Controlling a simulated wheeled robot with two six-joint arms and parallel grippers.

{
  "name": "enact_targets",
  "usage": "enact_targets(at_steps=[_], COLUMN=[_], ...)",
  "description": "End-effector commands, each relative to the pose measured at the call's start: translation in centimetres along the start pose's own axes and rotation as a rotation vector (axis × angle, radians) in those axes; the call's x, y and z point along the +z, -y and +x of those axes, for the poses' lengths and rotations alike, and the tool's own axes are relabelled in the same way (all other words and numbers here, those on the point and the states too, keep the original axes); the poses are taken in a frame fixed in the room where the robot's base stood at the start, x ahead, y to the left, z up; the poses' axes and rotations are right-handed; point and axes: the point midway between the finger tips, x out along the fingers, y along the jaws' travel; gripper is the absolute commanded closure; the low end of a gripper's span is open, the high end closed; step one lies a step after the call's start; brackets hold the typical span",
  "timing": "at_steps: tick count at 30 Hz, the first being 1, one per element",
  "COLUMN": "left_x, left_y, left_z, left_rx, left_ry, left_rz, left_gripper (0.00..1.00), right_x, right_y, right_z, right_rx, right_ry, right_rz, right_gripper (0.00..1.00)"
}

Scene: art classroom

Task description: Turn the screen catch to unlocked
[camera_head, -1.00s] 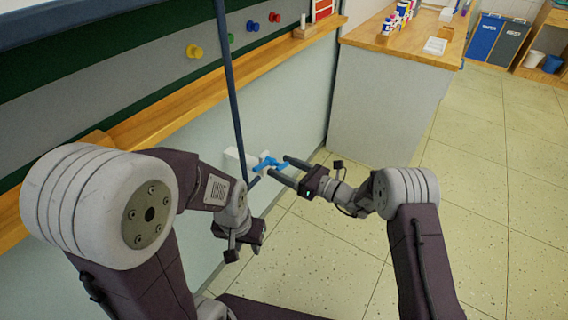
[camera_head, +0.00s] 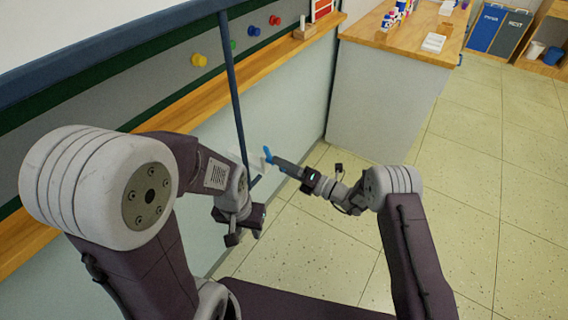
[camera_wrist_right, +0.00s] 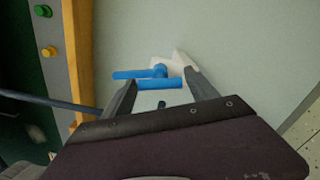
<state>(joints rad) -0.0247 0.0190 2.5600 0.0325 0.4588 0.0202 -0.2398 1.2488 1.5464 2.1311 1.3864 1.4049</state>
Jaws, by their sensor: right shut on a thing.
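The screen catch is a blue handle (camera_head: 267,153) on a white mount (camera_head: 257,163), low on the pale panel below the wooden ledge. In the right wrist view the blue handle (camera_wrist_right: 147,84) lies across between my fingers, with the white mount (camera_wrist_right: 179,62) behind it. My right gripper (camera_head: 273,160) is shut on the handle; in the wrist view its fingertips (camera_wrist_right: 161,82) stand on either side of it. In the head view one finger hides the other. My left gripper (camera_head: 243,225) hangs low in front of the panel, away from the catch; its jaw opening is unclear.
A dark blue pole (camera_head: 234,95) runs down past the ledge (camera_head: 215,95), close to the catch. Coloured knobs, such as a yellow one (camera_head: 199,60), sit above the ledge. A wood-topped cabinet (camera_head: 378,100) stands behind. The tiled floor (camera_head: 450,190) at right is clear.

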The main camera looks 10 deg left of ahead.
Motion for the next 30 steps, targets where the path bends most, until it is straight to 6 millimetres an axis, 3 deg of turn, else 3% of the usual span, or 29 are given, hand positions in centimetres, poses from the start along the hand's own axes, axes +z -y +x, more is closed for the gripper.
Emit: enact_targets(at_steps=[12, 30], left_x=[-0.12, -0.14], left_y=[-0.02, -0.03], left_z=[-1.15, -1.33], left_rx=[0.000, 0.000], left_ry=[0.000, 0.000], left_rz=[0.000, 0.000], left_gripper=[0.64, 0.64], right_x=[0.01, -0.09], right_y=[0.08, 0.19], right_z=[-0.07, -0.07], right_rx=[-0.003, -0.004], right_ry=[0.003, 0.002], right_rz=[0.250, 0.321], right_gripper=[1.00, 1.00])
